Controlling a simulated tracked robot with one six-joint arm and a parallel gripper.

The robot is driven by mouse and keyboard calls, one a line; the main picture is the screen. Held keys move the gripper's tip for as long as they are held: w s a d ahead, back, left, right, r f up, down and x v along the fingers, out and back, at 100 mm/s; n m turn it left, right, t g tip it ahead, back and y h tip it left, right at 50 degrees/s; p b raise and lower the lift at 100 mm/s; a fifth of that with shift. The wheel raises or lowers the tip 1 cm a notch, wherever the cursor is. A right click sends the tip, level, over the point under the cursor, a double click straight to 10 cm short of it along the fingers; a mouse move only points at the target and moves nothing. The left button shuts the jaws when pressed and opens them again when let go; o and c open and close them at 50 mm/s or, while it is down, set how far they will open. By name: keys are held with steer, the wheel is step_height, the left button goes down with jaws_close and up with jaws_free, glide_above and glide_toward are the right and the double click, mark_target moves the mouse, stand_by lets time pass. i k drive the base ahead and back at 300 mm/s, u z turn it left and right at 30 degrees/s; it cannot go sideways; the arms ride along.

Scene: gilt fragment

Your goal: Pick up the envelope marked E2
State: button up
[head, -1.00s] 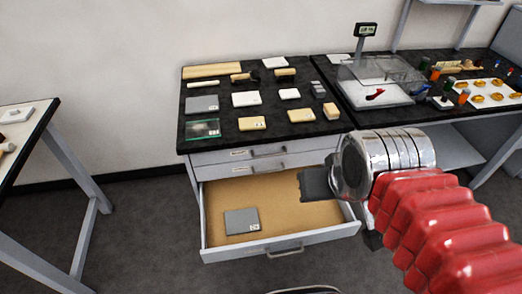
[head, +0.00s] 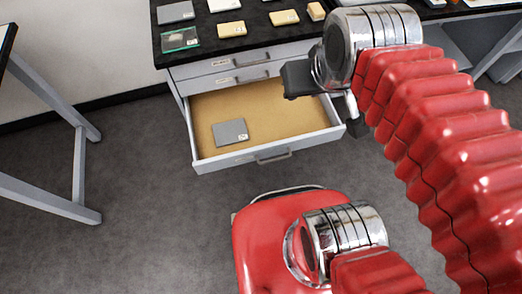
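A flat grey packet (head: 230,132) with a small white label lies in the open drawer (head: 290,112), toward its left side. A similar grey packet (head: 176,12) lies on the dark counter, and tan packets (head: 231,29) and (head: 284,17) lie to its right. The labels are too small to read, so I cannot tell which is E2. My gripper (head: 298,78) shows as a dark end piece above the right part of the drawer, apart from the packet in it. Its fingers cannot be made out clearly.
A clear greenish sleeve (head: 180,39) lies at the counter's front left corner. Two shut drawers (head: 225,80) sit above the open one. A table frame (head: 78,165) stands at the left. The floor (head: 160,230) between is clear.

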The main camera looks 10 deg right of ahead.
mark_target(285, 17)
steer(key=u, duration=0.05)
steer(key=k, duration=0.65)
steer(key=u, duration=0.3)
steer(key=i, duration=1.15)
steer(key=u, duration=0.35)
